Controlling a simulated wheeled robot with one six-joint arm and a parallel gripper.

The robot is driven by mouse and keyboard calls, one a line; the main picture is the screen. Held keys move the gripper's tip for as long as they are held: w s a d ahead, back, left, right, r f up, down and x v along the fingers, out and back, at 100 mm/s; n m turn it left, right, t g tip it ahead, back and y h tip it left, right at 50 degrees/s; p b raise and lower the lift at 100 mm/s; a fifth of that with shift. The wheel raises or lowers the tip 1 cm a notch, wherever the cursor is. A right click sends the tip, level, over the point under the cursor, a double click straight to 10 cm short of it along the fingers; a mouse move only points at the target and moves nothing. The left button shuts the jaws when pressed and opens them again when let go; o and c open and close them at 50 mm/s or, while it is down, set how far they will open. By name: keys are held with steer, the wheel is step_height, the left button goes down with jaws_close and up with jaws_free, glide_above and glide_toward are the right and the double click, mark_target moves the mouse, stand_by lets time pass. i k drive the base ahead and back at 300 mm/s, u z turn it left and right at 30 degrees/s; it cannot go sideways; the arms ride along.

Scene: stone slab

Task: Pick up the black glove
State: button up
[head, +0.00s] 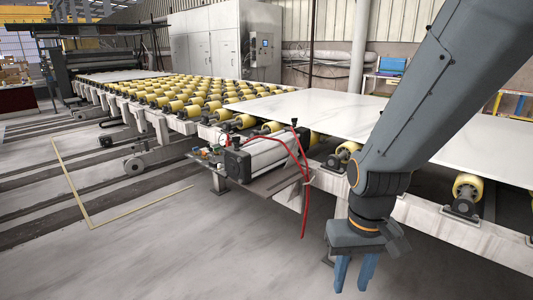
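My gripper (354,275) hangs at the lower right of the head view, pointing down in front of the roller conveyor. Its two blue fingers stand apart with bare floor showing between them, and I see nothing held. The finger ends are near the bottom edge of the picture. I cannot make out a black glove anywhere in this view. My arm covers part of the slab and conveyor on the right.
A white stone slab (310,112) lies on the conveyor's yellow rollers (190,106). A pneumatic cylinder (265,155) with red hoses (304,185) juts out from the conveyor's near side. Grey cabinets (210,52) stand behind. The floor (170,250) at front left is clear.

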mark_target(305, 141)
steer(key=i, duration=2.85)
steer(key=z, duration=1.4)
